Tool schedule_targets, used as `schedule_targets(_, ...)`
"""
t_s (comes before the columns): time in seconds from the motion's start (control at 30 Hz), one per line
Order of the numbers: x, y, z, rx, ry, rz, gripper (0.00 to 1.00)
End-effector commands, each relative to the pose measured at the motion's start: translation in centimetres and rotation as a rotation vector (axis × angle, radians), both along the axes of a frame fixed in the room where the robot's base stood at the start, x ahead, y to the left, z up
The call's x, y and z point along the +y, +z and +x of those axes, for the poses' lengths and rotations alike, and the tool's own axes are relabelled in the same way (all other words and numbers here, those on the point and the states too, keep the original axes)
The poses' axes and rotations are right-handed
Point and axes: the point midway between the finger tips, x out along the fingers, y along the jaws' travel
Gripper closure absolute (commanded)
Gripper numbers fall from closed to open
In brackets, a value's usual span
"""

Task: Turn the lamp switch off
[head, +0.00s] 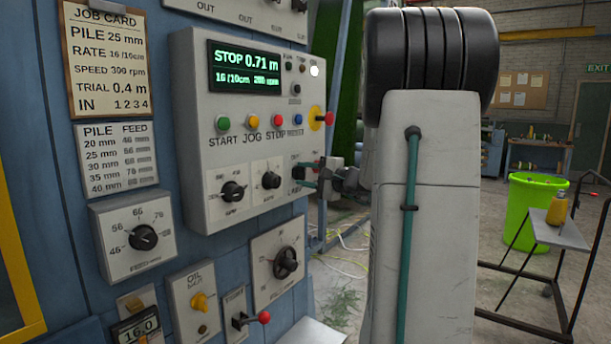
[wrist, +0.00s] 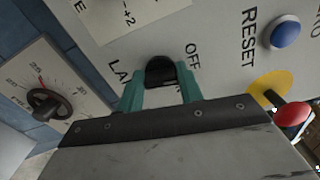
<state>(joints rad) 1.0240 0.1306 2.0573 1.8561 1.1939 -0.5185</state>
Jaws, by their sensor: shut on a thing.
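The lamp switch (wrist: 160,72) is a small black knob or lever on the pale grey control panel (head: 200,120). In the wrist view it sits between a partly hidden "LA…" label and the word "OFF". My gripper (wrist: 162,90) has its teal fingers on either side of the switch and is shut on it. In the head view my gripper (head: 312,176) reaches the panel's lower right edge from the right, and the switch is hidden behind the fingers. Which way the switch points cannot be told.
A red-tipped knob on a yellow disc (head: 316,118) and a blue button (head: 298,120) lie close above the switch. Dials (head: 233,191) are to its left, and a red-knobbed lever (head: 263,317) is below. A green bin (head: 535,215) stands far right.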

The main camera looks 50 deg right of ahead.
Motion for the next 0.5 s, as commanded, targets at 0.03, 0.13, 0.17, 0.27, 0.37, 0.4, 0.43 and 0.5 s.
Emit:
schedule_targets(0.03, 0.00, -0.15, -0.04, 0.000, -0.001, -0.024, 0.86)
schedule_targets(0.13, 0.00, -0.18, -0.04, -0.004, -0.001, -0.075, 0.86)
schedule_targets(0.17, 0.01, -0.19, -0.04, -0.005, 0.000, -0.088, 0.86)
schedule_targets(0.27, 0.01, -0.21, -0.04, -0.008, -0.001, -0.124, 0.86)
schedule_targets(0.37, 0.01, -0.22, -0.04, -0.010, 0.000, -0.147, 0.86)
schedule_targets(0.4, 0.01, -0.23, -0.04, -0.010, 0.000, -0.154, 0.86)
schedule_targets(0.43, 0.01, -0.23, -0.04, -0.010, 0.000, -0.157, 0.86)
schedule_targets(0.5, 0.00, -0.24, -0.04, -0.011, 0.000, -0.163, 0.86)
